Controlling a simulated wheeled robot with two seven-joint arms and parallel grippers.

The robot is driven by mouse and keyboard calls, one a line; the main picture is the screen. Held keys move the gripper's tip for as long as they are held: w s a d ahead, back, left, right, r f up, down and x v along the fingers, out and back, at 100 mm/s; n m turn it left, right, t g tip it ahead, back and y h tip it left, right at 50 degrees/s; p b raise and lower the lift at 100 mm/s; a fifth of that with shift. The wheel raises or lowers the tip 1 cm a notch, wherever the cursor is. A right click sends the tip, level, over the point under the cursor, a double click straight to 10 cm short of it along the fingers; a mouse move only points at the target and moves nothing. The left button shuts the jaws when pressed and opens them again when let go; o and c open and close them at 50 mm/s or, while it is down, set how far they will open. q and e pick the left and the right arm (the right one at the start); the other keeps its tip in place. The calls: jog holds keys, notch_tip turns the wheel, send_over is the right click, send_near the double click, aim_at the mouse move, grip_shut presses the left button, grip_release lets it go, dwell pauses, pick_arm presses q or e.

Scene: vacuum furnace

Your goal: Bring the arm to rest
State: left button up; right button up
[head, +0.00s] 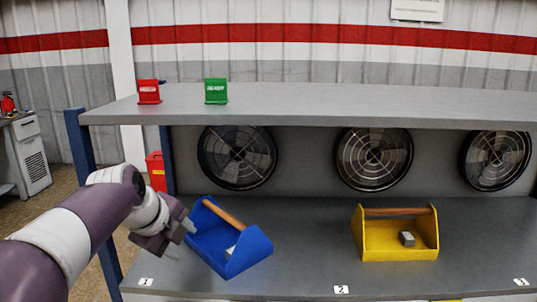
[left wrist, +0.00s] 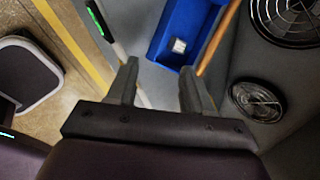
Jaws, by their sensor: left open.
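My left arm comes in from the left in the head view. Its gripper (head: 181,238) is just left of the blue tote (head: 229,247), over the left end of the bench. In the left wrist view the left gripper (left wrist: 158,82) has its two fingers apart with nothing between them. The blue tote also shows in the left wrist view (left wrist: 171,28), beyond the fingertips, with a small grey block (left wrist: 179,45) inside. Its wooden handle lies past the right finger. I cannot tell whether the gripper touches the tote. My right gripper is not in view.
A yellow tote (head: 372,246) with a grey block (head: 407,239) stands further right on the grey bench (head: 310,262). A shelf (head: 330,105) above holds a red sign (head: 149,92) and a green sign (head: 216,91). A blue post (head: 88,180) stands near my left arm.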

pick_arm(q)
jog(key=s+a+f+n+g+y+p, duration=0.1)
jog(key=s+f+n+g+p, duration=0.3)
jog(key=f+n, duration=0.9)
jog(key=s+n+g+y+p, duration=0.1)
jog(key=s+n+p, duration=0.6)
jog(key=s, duration=0.8)
jog(key=n, duration=0.3)
jog(key=shift+s+f+g+p, duration=0.15)
jog(key=shift+s+g+p, duration=0.15)
jog(key=shift+g+p, duration=0.1)
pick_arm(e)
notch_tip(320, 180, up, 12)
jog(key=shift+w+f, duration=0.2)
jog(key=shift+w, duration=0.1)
